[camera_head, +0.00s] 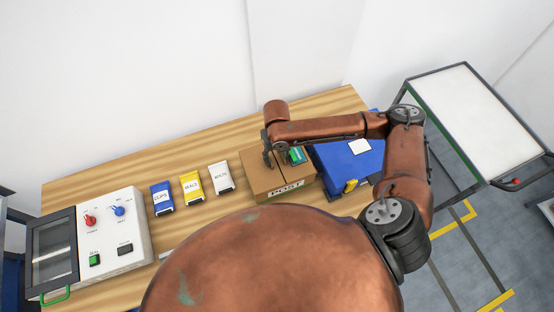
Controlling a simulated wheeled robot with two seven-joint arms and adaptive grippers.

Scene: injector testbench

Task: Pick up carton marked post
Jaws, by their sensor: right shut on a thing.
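A brown carton (264,184) with a label reading POST on its front stands on the wooden table, right of the middle. My right gripper (268,160) is over the carton's top left part and points down at it. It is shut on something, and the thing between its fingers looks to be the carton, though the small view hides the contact. A small green item (297,156) shows at the carton's top, near the back right. My left gripper does not show.
Blue, yellow and white bins (191,187) stand left of the carton. A control box (120,235) with knobs sits at the left end. A blue case (352,168) is close on the carton's right. A white-topped cart (463,118) stands farther right.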

